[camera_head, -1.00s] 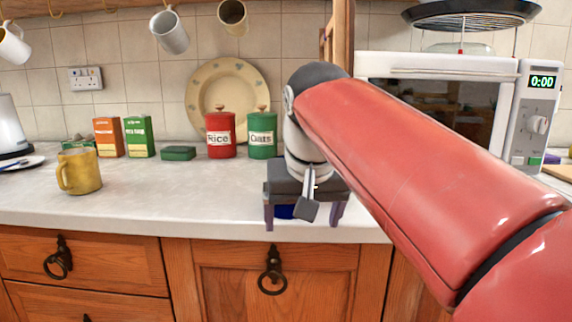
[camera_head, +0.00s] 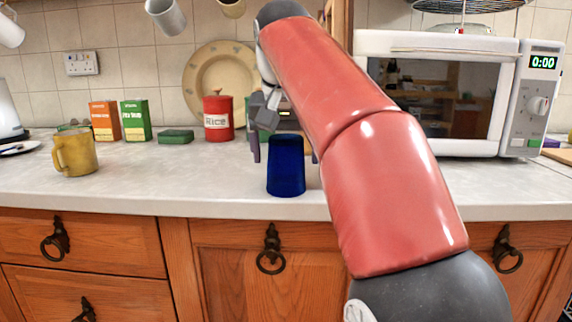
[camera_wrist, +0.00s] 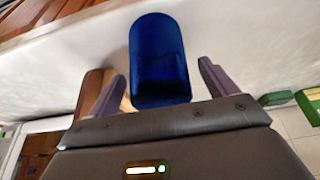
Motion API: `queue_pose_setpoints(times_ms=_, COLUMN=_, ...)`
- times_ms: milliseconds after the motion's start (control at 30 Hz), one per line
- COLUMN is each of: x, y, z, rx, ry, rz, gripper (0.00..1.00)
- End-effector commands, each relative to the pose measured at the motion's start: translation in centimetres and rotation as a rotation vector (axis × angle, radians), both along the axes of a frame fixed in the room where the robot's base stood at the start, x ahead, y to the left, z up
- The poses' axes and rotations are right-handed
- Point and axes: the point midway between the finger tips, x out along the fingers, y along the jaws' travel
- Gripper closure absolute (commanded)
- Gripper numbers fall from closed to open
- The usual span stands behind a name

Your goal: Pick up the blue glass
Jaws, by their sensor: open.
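The blue glass (camera_head: 286,168) stands upright on the countertop near its front edge, in the middle of the head view. My gripper (camera_head: 286,157) is open, with one finger showing to the left of the glass and one to the right, and its body behind the glass's upper part. In the wrist view the glass (camera_wrist: 160,55) lies between the two spread fingers (camera_wrist: 162,72) and reaches out beyond their tips. Both fingers look apart from the glass, and nothing is held.
A mustard mug (camera_head: 76,153) stands at the left. A red rice canister (camera_head: 218,120), a green box (camera_head: 136,120), an orange box (camera_head: 105,121) and a large plate (camera_head: 205,78) are at the back. A microwave (camera_head: 440,95) stands right. The counter left of the glass is clear.

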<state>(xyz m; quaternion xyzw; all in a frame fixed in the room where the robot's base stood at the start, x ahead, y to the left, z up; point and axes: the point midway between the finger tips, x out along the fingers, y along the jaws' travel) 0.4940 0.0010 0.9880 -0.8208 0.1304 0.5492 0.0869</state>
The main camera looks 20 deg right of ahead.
Motion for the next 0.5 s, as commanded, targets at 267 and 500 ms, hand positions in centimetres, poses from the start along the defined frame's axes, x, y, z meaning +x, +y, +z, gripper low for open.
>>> queue_pose_setpoints(times_ms=267, x=0.8, y=-0.3, z=-2.1, rx=0.0, ry=-0.001, rz=0.0, gripper=0.15)
queue_pose_setpoints(times_ms=500, x=0.8, y=-0.3, z=-2.0, rx=0.0, ry=-0.001, rz=0.0, gripper=0.26)
